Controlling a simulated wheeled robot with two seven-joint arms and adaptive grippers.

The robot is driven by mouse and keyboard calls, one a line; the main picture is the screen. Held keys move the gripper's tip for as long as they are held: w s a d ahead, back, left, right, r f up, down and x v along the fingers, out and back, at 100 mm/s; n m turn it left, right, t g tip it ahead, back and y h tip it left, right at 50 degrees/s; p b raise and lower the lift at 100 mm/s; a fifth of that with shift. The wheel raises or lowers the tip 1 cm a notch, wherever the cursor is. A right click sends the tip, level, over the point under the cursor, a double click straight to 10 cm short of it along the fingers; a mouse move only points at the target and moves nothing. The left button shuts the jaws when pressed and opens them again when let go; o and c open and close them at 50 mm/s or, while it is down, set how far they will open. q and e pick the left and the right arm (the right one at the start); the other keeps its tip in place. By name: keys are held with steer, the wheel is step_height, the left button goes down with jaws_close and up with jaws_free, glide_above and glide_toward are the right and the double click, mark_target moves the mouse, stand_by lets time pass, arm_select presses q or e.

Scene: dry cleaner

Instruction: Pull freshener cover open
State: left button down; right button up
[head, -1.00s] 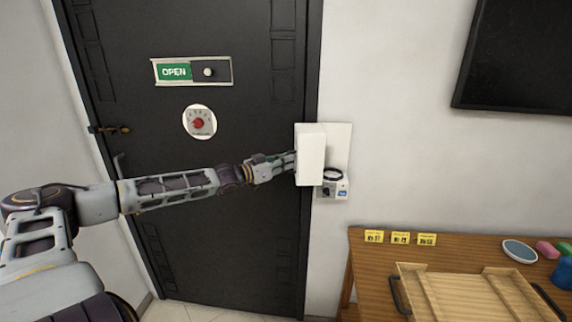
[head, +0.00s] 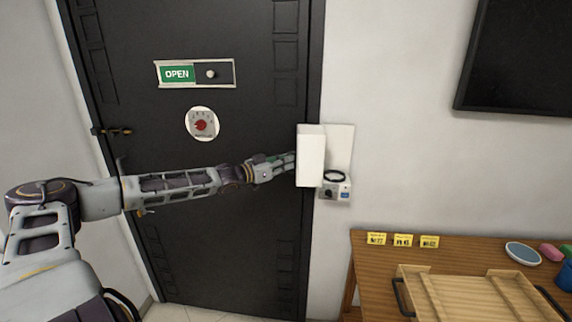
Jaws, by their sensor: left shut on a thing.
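The freshener cover (head: 311,156) is a white box-shaped lid. It stands swung out to the left from a white backing plate (head: 341,145) on the wall beside the door. Below the plate is the freshener's base (head: 335,190), with a black ring on top, a dark knob and a blue label. My left gripper (head: 290,163) reaches in from the left and is shut at the cover's left side. Its fingertips are partly hidden by the cover. My right gripper is not in view.
At lower right a wooden table (head: 375,262) holds a wooden tray (head: 420,284), yellow number cards (head: 402,240) and a blue-topped dish (head: 521,253). A dark screen (head: 515,60) hangs above.

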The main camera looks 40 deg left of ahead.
arm_select(q)
steer(key=shift+r, duration=0.2)
stand_by(0.5)
steer(key=c, duration=1.6)
jaws_free()
steer(key=shift+w+f, duration=0.1)
steer(key=shift+s+d+f, duration=0.1)
steer(key=shift+s+d, duration=0.2)
steer(key=shift+s, duration=0.15)
steer(key=shift+s, duration=0.15)
steer(key=a+v, duration=0.1)
steer(key=v, duration=0.5)
steer(key=shift+s, duration=0.1)
